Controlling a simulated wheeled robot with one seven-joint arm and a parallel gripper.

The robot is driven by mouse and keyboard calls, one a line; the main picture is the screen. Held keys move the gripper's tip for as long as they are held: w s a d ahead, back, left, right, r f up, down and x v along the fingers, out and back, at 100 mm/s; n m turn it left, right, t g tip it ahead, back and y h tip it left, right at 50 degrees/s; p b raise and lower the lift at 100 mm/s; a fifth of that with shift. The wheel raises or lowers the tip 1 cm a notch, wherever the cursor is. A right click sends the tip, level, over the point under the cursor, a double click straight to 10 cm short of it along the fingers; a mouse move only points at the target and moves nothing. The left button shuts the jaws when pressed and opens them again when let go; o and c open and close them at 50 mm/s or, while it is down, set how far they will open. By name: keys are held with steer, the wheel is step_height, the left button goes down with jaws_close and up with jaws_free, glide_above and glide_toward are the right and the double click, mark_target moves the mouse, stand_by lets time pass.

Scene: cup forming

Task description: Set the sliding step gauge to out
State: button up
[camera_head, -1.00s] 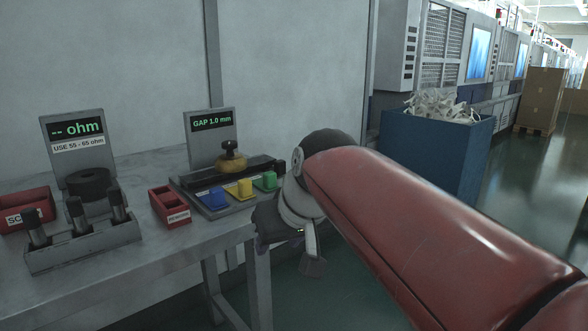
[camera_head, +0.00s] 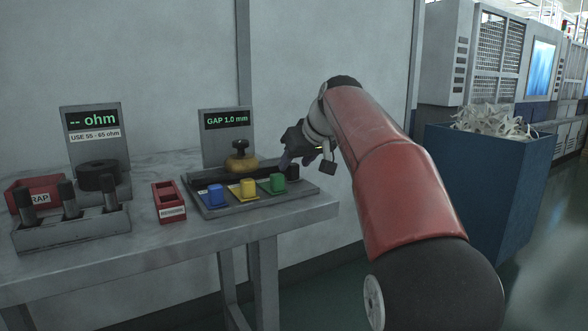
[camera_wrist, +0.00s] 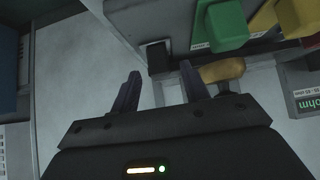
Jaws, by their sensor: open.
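The gauge station stands at the right end of the table. Its dark bar (camera_head: 262,167), which looks like the sliding step gauge, lies behind the coloured blocks, under a brass disc with a black knob (camera_head: 240,160). A small black block (camera_head: 293,172), probably its end handle, stands at the right end; it seems to show in the wrist view (camera_wrist: 158,56). The display (camera_head: 226,121) reads "GAP 1.0 mm". My gripper (camera_head: 300,154) is at the station's right end, partly hidden by my wrist. In the wrist view its fingers (camera_wrist: 160,88) are apart and empty, with the black block just beyond them.
Blue (camera_head: 215,195), yellow (camera_head: 248,188) and green (camera_head: 278,183) blocks sit along the station's front. A red bin (camera_head: 169,202) and an ohm-meter station (camera_head: 94,138) stand to the left. A blue scrap container (camera_head: 485,190) is on the floor at right.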

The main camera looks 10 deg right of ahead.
steer(key=shift+x, duration=1.35)
jaws_close()
